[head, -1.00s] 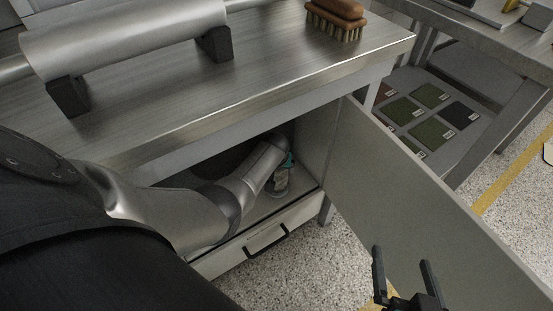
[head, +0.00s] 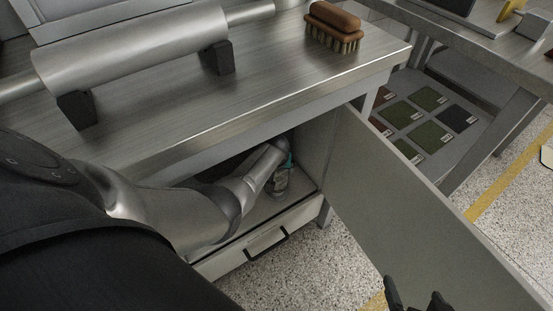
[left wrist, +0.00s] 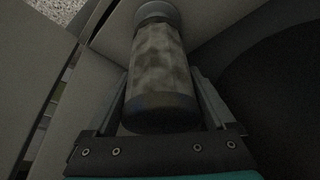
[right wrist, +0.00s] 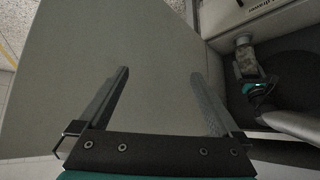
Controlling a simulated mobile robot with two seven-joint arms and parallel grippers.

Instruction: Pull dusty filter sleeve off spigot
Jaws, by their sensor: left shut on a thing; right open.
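The dusty filter sleeve (left wrist: 160,60) is a mottled grey cylinder with a dark band at its near end. My left gripper (left wrist: 163,100) is shut on it, one finger along each side. A pale round piece (left wrist: 155,12), perhaps the spigot, meets its far end; I cannot tell how they join. In the head view the sleeve (head: 281,182) stands inside the open cabinet, partly hidden by my left gripper. The right wrist view also shows the sleeve (right wrist: 244,62). My right gripper (head: 416,296) is open and empty, in front of the cabinet door.
The open cabinet door (head: 420,215) swings out to the right. A drawer with a black handle (head: 265,243) sits below the compartment. On the metal bench top (head: 270,80) are a large roller (head: 135,50) and a brush (head: 333,25). Speckled floor is clear at lower middle.

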